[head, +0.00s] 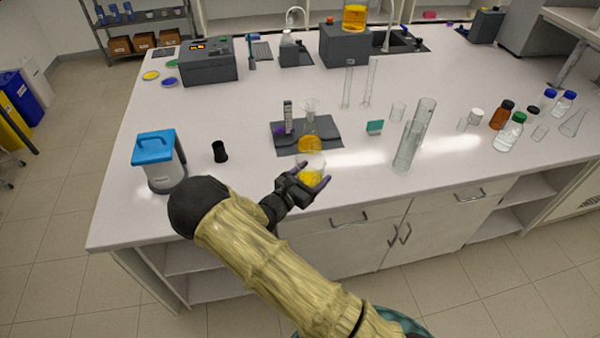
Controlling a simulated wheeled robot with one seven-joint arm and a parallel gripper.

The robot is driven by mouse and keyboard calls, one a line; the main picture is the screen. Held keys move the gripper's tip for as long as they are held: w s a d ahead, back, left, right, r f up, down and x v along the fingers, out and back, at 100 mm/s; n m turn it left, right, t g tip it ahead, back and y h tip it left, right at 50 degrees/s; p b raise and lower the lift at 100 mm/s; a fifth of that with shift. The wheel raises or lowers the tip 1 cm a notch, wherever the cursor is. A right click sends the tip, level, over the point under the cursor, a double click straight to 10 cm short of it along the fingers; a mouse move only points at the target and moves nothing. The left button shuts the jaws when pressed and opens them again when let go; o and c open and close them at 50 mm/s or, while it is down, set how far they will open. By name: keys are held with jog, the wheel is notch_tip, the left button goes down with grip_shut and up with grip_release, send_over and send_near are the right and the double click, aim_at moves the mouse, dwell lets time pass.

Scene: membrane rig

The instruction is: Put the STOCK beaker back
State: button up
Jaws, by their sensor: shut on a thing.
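My gripper (309,180) is shut on a small clear beaker (313,171) holding yellow-orange liquid, at the front edge of the bench. No label on the beaker is readable, and the fingers cover part of it. Behind it, a conical flask (309,143) with yellow liquid and a funnel (310,106) in its top stands on a dark grey tray (327,132). A small green sign (375,127) stands on the bench to the right of the tray; its writing is too small to read.
Tall glass cylinders (407,146) stand right of the sign, with bottles (510,131) farther right. A black cup (220,151) and a blue-lidded container (162,162) stand to the left. The bench (240,110) is bare between the tray and the grey instrument (208,66).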

jog(key=s+d+f+n+t+y+b, duration=0.2)
jog(key=s+d+f+n+y, duration=0.2)
jog(key=f, duration=0.5)
jog(key=s+d+f+n+t+y+b, duration=0.2)
jog(key=s+d+f+y, duration=0.4)
jog(key=f, duration=0.4)
jog(key=shift+s+d+f+n+t+y+b, duration=0.2)
jog(key=shift+s+d+n+t+y+b, duration=0.35)
jog(key=shift+n+y, duration=0.55)
jog(key=shift+w+a, duration=0.1)
jog(key=shift+w, duration=0.1)
